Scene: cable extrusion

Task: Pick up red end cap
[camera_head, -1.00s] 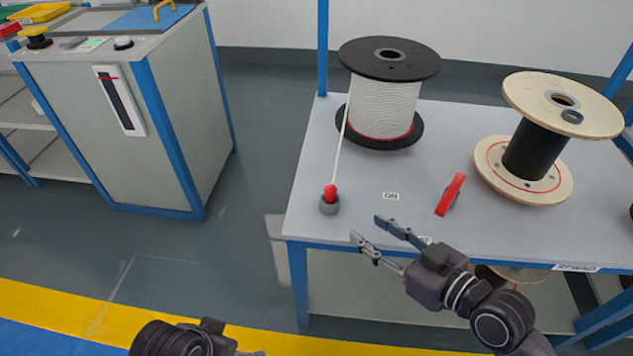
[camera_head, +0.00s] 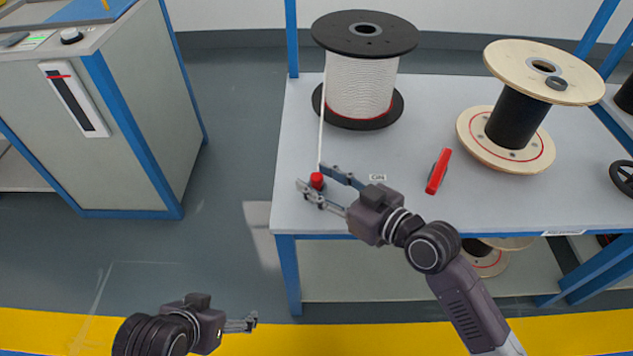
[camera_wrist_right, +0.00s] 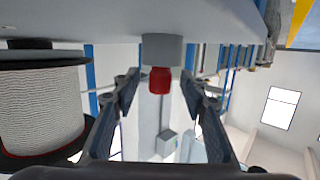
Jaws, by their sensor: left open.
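The red end cap (camera_head: 317,180) sits at the end of the white cable, in a grey holder at the table's front left corner. In the right wrist view the red cap (camera_wrist_right: 160,81) shows between the fingers, with the grey holder (camera_wrist_right: 162,48) against it. My right gripper (camera_head: 317,183) is open, its two fingers on either side of the cap; the wrist view shows gaps on both sides. My left gripper (camera_head: 252,321) is low in front of the table, away from the cap, and is open.
A black-flanged spool of white cable (camera_head: 362,85) stands behind the cap. A wooden spool (camera_head: 515,120) stands at the right. A red-handled tool (camera_head: 438,171) lies on the table (camera_head: 420,125). A grey machine cabinet (camera_head: 90,110) stands at the left.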

